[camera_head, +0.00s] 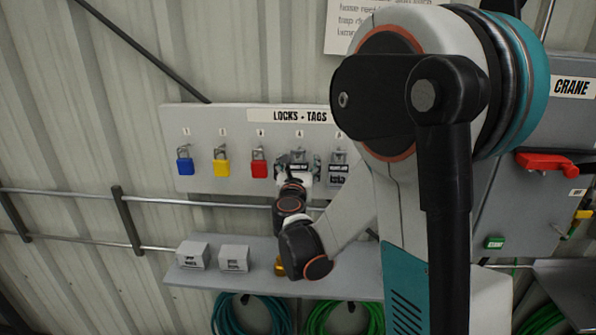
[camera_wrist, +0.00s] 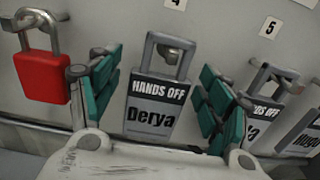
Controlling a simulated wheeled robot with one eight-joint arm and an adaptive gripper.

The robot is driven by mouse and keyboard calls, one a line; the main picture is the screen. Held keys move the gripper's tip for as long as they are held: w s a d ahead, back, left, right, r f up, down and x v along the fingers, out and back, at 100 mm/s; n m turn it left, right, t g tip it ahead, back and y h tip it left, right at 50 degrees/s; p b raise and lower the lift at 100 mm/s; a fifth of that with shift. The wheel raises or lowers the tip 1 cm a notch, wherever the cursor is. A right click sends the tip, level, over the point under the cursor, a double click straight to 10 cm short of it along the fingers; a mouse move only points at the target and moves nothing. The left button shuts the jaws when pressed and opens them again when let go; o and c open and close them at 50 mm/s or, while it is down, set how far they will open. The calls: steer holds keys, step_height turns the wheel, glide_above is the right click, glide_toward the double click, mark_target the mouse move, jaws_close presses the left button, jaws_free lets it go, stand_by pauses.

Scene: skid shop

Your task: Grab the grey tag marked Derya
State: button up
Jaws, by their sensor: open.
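A grey, padlock-shaped tag (camera_wrist: 152,106) reading "HANDS OFF" and "Derya" hangs from a peg below the number 4 in the wrist view. My gripper (camera_wrist: 160,97) is open, with one teal-padded finger on each side of this tag. A gap shows on both sides, so the fingers look apart from it. In the head view my gripper (camera_head: 298,170) is up at the board and partly covers the tag. A second grey tag (camera_wrist: 264,106) hangs to the right below the number 5; its name is partly hidden and ends in "ya".
A red padlock (camera_wrist: 42,75) hangs close left of my left finger. Another grey tag (camera_wrist: 303,130) is at the right edge. Blue (camera_head: 185,160) and yellow (camera_head: 221,161) padlocks hang further left on the board (camera_head: 200,125). A shelf (camera_head: 215,277) with small grey boxes is below.

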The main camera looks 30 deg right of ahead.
steer(key=c, duration=1.1)
steer(key=shift+r, duration=0.1)
